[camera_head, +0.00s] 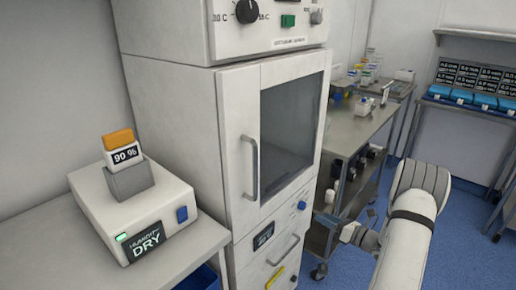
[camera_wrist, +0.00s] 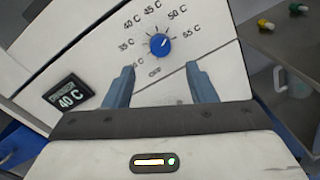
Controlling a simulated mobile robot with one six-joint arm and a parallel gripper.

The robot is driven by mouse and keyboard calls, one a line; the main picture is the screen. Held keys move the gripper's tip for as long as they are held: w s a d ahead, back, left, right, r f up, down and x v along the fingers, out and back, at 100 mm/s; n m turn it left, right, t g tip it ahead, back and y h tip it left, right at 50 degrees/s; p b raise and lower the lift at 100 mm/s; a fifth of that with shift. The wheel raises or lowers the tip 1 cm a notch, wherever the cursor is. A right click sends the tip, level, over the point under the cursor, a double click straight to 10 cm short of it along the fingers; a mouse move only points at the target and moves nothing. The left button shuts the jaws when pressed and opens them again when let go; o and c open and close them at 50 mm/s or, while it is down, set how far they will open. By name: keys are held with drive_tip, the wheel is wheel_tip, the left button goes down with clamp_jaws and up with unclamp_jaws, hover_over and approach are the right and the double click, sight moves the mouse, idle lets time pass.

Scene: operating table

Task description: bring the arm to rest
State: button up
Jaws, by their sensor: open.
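My gripper (camera_head: 335,222) is in front of the lower panel of the white cabinet in the head view, at the end of my arm. In the wrist view my gripper (camera_wrist: 160,70) is open and empty, its two grey-blue fingers apart. The blue knob (camera_wrist: 160,45) lies beyond the fingertips, roughly centred between them, with bare panel showing around it. It also shows in the head view (camera_head: 302,205).
The white cabinet (camera_head: 232,150) has a closed glass door with a handle. A humidity device (camera_head: 140,215) reading DRY, with an orange-topped 90 % piece, stands on the left bench. A metal cart (camera_head: 350,135) stands behind my gripper. Blue floor is open at right.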

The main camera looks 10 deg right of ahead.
drive_tip(key=s+a+r+n+g+p, duration=0.3)
drive_tip(key=s+a+r+n+g, duration=0.3)
drive_tip(key=a+r+n, duration=0.4)
drive_tip(key=s+a+r+n+g+p, duration=0.2)
drive_tip(key=s+a+r+n+g, duration=0.5)
drive_tip(key=a, duration=0.5)
drive_tip(key=s+r+n+t+h+p, duration=0.1)
drive_tip(key=s+r+n+h+p, duration=0.5)
drive_tip(key=s+r+n+h, duration=0.4)
drive_tip(key=s+r+n, duration=0.3)
drive_tip(key=s+n, duration=0.2)
drive_tip(key=n, duration=0.2)
drive_tip(key=shift+s+a, duration=0.35)
drive_tip(key=shift+s, duration=0.05)
